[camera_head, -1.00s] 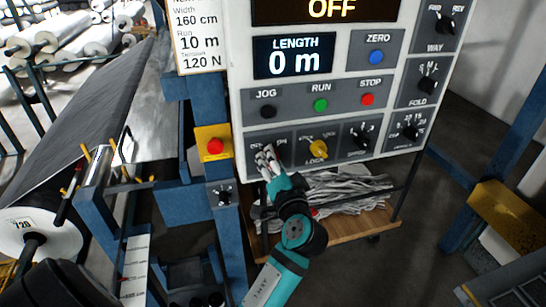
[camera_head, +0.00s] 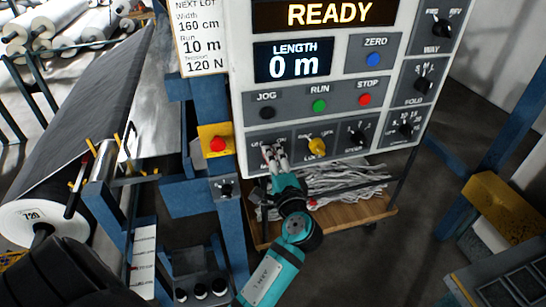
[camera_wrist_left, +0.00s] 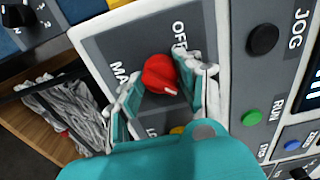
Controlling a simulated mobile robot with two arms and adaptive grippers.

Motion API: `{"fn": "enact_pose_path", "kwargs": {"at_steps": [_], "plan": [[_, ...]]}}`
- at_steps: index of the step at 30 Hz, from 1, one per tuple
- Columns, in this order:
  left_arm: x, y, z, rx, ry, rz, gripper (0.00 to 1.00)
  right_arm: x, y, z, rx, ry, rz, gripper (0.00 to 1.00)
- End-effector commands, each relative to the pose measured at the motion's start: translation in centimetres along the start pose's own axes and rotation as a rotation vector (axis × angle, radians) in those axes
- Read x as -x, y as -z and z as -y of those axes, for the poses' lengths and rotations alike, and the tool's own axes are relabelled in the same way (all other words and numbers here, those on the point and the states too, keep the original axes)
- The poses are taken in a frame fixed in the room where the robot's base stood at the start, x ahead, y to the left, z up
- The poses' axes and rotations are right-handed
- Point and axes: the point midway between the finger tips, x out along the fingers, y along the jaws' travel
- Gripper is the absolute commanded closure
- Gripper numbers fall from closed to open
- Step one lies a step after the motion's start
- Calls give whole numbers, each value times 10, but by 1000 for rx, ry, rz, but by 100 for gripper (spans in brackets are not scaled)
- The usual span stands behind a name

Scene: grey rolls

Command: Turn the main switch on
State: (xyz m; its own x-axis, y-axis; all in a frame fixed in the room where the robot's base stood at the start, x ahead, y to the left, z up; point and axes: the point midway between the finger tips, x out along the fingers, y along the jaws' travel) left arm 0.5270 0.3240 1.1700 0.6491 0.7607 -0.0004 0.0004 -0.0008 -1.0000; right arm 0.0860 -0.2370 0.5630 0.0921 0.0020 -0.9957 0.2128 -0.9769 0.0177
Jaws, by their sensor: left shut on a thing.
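The control panel (camera_head: 331,84) fills the upper middle of the head view. Its top display (camera_head: 328,14) reads READY. The main switch is a red round knob (camera_wrist_left: 159,73) with a white mark, on a grey plate lettered MA… and OFF in the left wrist view. My left gripper (camera_head: 273,154) is at the panel's lower left corner and covers the knob in the head view. In the left wrist view its fingers sit on both sides of the knob, shut on it. My right gripper is not in view.
A yellow knob (camera_head: 317,146) is just right of my left gripper. JOG, RUN and STOP buttons lie above. A red emergency button (camera_head: 218,144) on a yellow plate is to the left. A cart with grey strips (camera_head: 345,182) stands below the panel.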

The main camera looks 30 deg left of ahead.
Motion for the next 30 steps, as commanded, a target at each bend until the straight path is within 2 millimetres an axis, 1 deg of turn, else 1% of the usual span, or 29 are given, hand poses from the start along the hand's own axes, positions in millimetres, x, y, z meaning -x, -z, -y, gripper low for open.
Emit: {"fn": "enact_pose_path", "kwargs": {"at_steps": [15,16,20,21,27,30], "plan": [[0,0,1,-17,4,0,96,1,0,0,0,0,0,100],[0,0,1,-17,4,0,60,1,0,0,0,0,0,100],[0,0,1,-17,3,0,43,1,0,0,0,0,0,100],[0,0,1,-16,2,0,40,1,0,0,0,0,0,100],[0,0,0,-16,1,0,40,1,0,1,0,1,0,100],[0,0,4,-13,1,0,40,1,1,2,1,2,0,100]]}}
